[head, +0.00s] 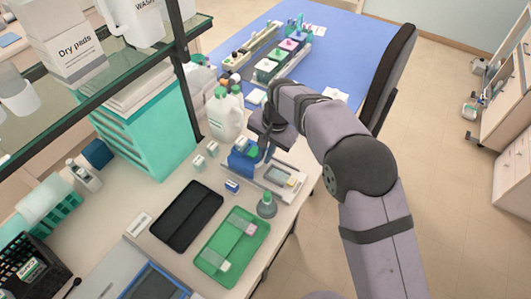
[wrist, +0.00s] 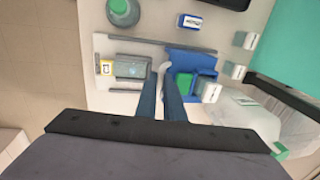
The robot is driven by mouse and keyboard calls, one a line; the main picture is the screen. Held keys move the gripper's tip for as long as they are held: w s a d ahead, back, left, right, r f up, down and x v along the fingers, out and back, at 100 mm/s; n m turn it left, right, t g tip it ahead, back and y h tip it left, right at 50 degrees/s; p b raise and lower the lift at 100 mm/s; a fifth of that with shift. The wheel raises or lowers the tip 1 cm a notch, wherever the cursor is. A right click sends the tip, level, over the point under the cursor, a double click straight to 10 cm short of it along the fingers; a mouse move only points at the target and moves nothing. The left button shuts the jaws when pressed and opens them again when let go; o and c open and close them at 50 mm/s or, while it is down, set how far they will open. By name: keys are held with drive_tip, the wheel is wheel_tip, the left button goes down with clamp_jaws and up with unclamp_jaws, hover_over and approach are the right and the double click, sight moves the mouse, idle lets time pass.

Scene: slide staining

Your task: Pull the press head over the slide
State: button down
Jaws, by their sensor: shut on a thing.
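The blue press head (head: 241,163) with a green block on it sits at the left end of the pale press base (head: 270,187). In the wrist view the press head (wrist: 196,62) is right of my fingers. The slide (wrist: 130,69), with a yellow-edged label, lies flat between the base's rails to the left; it also shows in the head view (head: 285,179). The press head is beside the slide, not over it. My gripper (wrist: 160,80) is shut on a pale upright handle at the press head's slide-side edge; the fingers partly hide it. The arm hides part of the press in the head view.
A green-capped bottle (head: 266,205) stands close in front of the press. Small labelled boxes (head: 232,186) and white jugs (head: 222,112) stand to its left and behind. A black tray (head: 187,216) and a green tray (head: 232,246) lie nearer. The bench edge is close on the right.

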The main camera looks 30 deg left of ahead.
drive_tip(key=d+b, duration=0.2)
drive_tip(key=d, duration=0.7)
drive_tip(key=shift+b, duration=0.35)
drive_tip(key=c, duration=1.9)
unclamp_jaws()
drive_tip(key=shift+d, duration=0.2)
wheel_tip(320, 180, up, 7)
drive_tip(key=d+b, duration=0.1)
drive_tip(key=b, duration=0.1)
drive_tip(key=shift+r, duration=0.15)
drive_tip(key=shift+d, duration=0.1)
